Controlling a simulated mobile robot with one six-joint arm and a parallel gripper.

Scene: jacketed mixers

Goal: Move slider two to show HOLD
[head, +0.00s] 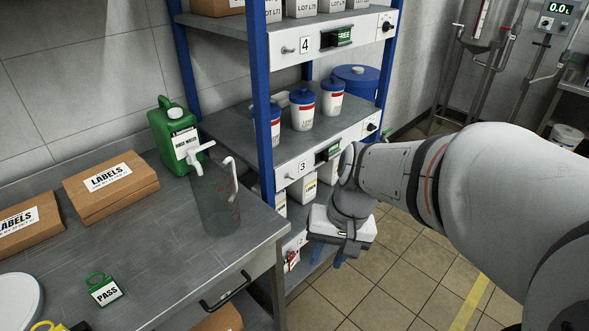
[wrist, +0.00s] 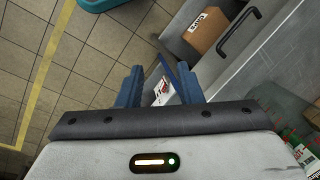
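The shelf rack (head: 262,110) has white front strips with numbers 4 and 3. The strip marked 4 carries a slider (head: 337,38) showing green FREE. The strip marked 3 carries a slider (head: 328,153) whose word I cannot read. A lower white strip (head: 290,243) is mostly hidden behind my gripper and the bench; slider two cannot be made out in the head view. My gripper (head: 326,258) points down in front of it, its blue fingers apart. In the wrist view my gripper (wrist: 158,82) is open and empty, with a white piece bearing red and dark marks (wrist: 162,92) beyond the fingers.
The metal bench (head: 160,250) with a drawer handle (head: 226,290) stands left of my gripper. It holds a grey jug (head: 217,200), a green canister (head: 175,135), a LABELS box (head: 110,185) and a PASS tag (head: 104,290). Tiled floor (head: 400,265) is free at right.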

